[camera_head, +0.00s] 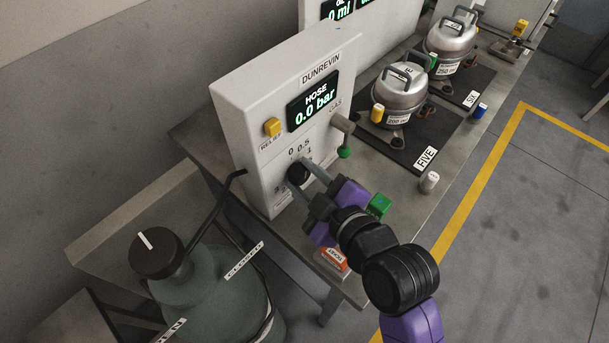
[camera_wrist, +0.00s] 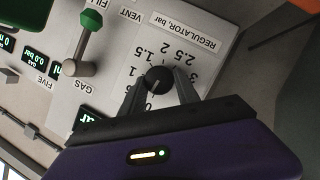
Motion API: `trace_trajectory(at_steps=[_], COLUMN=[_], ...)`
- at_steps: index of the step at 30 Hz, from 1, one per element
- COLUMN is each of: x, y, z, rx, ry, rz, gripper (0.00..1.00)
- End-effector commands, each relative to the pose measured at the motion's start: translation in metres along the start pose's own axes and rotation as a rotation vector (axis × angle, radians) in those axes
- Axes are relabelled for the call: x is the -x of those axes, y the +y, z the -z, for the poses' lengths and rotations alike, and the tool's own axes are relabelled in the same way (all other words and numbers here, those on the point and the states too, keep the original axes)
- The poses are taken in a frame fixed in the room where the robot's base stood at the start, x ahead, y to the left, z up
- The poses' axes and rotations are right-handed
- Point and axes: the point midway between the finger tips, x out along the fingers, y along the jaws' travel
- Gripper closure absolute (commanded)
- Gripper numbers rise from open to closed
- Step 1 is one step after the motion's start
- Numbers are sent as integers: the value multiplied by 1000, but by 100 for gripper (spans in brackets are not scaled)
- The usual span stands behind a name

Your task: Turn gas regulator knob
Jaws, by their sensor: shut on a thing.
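The gas regulator knob (camera_head: 298,174) is a small black round knob low on the front of the white DUNREVIN panel (camera_head: 255,120). A number scale surrounds it, with 0 and 0.5 readable in the head view. My gripper (camera_head: 307,180) reaches it from the lower right, its two grey fingers on either side of it. In the wrist view the knob (camera_wrist: 158,80) sits between the fingertips of my gripper (camera_wrist: 160,88), which is shut on it. The scale there reads 1 to 2.5 under the label "REGULATOR, bar" (camera_wrist: 185,30). The hose display (camera_head: 314,102) reads 0.0 bar.
A yellow relief button (camera_head: 272,127) and a green-tipped gas lever (camera_head: 343,138) are on the same panel. Metal compressors (camera_head: 400,92) stand on dark mats to the right. A green cylinder with a black top knob (camera_head: 156,252) stands at lower left, with a black hose nearby.

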Motion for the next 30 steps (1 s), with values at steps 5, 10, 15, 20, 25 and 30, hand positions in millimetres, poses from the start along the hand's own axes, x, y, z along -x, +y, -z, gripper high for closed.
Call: trace_trajectory(at_steps=[5,10,15,20,25,30], x=[1,1,1,1,0,0], y=[2,5,6,7,8,8], z=[1,1,1,0,-1,-3], rx=[-65,-176,-319,-458,-607,-747], ry=[-4,-7,-12,-16,-19,-23], rz=[29,76,138,199,264,325], gripper=[100,100,100,100,100,100])
